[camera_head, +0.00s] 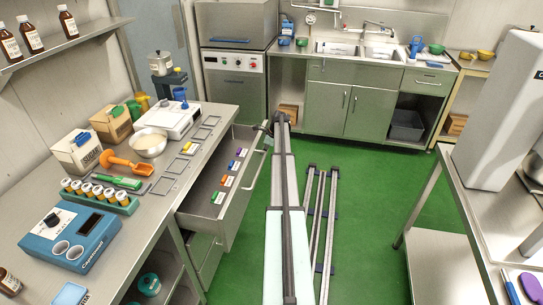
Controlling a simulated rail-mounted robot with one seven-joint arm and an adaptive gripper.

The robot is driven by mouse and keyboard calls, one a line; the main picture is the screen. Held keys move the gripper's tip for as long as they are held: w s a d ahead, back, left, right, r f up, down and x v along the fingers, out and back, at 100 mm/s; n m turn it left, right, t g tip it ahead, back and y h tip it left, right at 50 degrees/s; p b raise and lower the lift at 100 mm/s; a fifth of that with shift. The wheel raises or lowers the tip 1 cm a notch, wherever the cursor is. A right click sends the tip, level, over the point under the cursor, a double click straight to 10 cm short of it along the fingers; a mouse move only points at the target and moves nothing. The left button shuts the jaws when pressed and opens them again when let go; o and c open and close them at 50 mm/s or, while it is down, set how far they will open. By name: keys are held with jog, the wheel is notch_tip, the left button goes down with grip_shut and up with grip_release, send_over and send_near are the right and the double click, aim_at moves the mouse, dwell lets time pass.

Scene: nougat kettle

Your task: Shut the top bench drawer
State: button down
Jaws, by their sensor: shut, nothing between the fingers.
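The top bench drawer (241,207) stands pulled far out from the left steel bench (152,205), and its inside shows. Its front, with a bar handle (257,166), faces right towards the aisle. Several small items with white labels and coloured parts lie in it. My arm reaches away along the drawer's right side. My gripper (267,126) looks small and dark at the arm's far end, close to the far end of the drawer front. It is shut and holds nothing. I cannot tell whether it touches the drawer.
A lower drawer (205,262) sits under the open one. The left bench top carries a blue device (70,236), a scale (172,119), a bowl (148,142) and an orange scoop (125,163). Green floor (370,215) is clear right of the floor rails. A steel table (440,258) stands right.

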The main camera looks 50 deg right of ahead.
jog(key=w+a, duration=0.1)
jog(key=w, duration=0.1)
jog(key=w+a, duration=0.1)
jog(key=w, duration=0.2)
jog(key=w+a, duration=0.2)
jog(key=w, duration=0.1)
jog(key=shift+w+b, duration=0.25)
jog(key=shift+b, duration=0.05)
jog(key=shift+s+d, duration=0.1)
jog(key=shift+s, duration=0.05)
